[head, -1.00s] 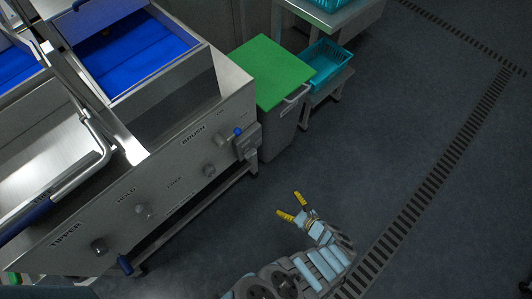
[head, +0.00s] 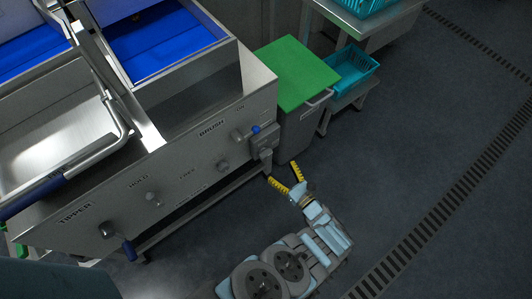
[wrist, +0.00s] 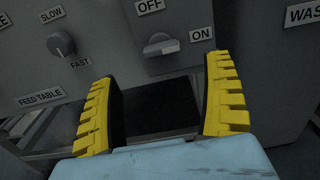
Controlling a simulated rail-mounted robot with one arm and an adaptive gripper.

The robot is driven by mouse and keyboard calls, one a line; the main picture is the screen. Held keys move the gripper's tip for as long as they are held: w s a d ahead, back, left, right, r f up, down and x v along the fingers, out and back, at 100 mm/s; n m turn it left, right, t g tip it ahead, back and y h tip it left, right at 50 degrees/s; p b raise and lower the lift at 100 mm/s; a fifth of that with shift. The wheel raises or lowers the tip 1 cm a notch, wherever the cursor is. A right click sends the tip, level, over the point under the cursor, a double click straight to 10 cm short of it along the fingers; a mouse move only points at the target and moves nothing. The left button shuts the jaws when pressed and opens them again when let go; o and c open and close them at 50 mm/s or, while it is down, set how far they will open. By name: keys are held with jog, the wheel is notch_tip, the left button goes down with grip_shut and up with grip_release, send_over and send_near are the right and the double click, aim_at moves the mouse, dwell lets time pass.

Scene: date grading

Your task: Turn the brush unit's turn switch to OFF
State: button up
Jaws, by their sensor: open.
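The turn switch (wrist: 160,45) is a pale bar handle on a grey box, between an OFF label (wrist: 150,5) above and an ON label (wrist: 201,34) to the right. Its handle lies roughly sideways, with its end toward ON. In the head view the switch box (head: 265,142) sits at the right end of the panel near the BRUSH lettering (head: 211,127). My gripper (head: 283,172) is open and empty, just below and in front of the box. In the wrist view its yellow fingers (wrist: 160,85) are spread below the switch, apart from it.
A FEED TABLE speed knob (wrist: 62,45) is left of the switch. A blue knob (head: 256,129) sits on top of the box. A green-lidded bin (head: 295,75) stands close on the right. The floor (head: 400,130) to the right is free.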

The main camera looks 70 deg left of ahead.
aim_at(267, 155)
jog(key=b+x, duration=0.1)
jog(key=x, duration=0.8)
jog(key=shift+a, duration=0.25)
jog(key=c, duration=1.2)
